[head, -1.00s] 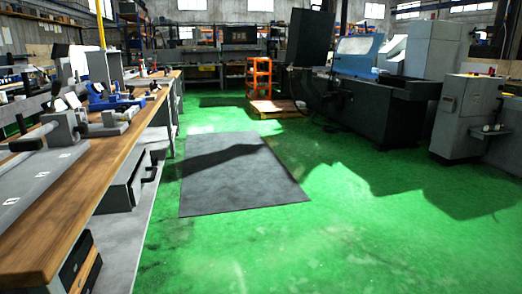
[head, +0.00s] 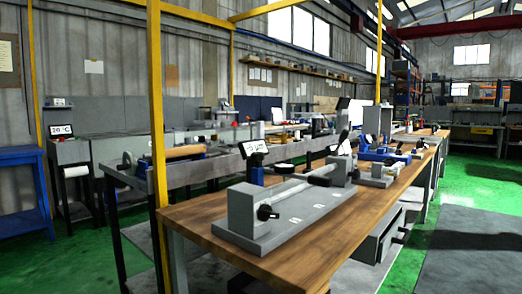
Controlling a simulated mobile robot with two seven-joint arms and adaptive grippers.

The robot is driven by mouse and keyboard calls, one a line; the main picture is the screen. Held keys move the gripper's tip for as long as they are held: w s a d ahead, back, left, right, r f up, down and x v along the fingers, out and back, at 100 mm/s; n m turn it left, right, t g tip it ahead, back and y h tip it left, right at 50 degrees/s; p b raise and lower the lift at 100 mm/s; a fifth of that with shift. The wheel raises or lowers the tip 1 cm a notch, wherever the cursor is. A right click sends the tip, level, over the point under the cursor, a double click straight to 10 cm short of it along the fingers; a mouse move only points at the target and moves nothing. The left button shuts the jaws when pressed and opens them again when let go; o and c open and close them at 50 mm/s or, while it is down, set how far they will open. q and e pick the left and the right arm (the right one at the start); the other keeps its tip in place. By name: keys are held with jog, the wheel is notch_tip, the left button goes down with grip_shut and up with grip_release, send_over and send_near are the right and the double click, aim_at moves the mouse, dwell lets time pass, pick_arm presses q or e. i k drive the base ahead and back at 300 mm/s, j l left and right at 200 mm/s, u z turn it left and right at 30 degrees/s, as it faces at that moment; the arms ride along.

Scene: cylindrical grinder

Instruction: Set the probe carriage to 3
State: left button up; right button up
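A grey measuring fixture (head: 285,215) lies along the near part of a wooden-topped bench (head: 215,248). It has an upright grey end block (head: 242,212) with a black knob (head: 266,213) at its near end. A pale rod runs from this block to a second grey block (head: 336,172) at the far end, where a black handle (head: 318,181) shows. Small white number labels (head: 320,206) lie on the base, too small to read. I cannot tell for sure which part is the probe carriage or its setting. Neither of my grippers is in view.
A small tilted display (head: 252,147) and a round dial (head: 284,168) stand behind the fixture. A yellow post (head: 157,130) rises at the bench's left end. A blue table (head: 22,190) stands far left. Green floor and a dark mat (head: 475,255) are open at right.

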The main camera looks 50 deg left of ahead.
aim_at(257, 172)
jog(key=u, duration=1.5)
jog(key=i+j+z, duration=0.15)
jog(key=j, duration=0.2)
jog(key=i+j+z, duration=0.1)
jog(key=j, duration=0.25)
jog(key=i+j+z, duration=0.15)
jog(key=i+j, duration=0.15)
jog(key=j, duration=0.05)
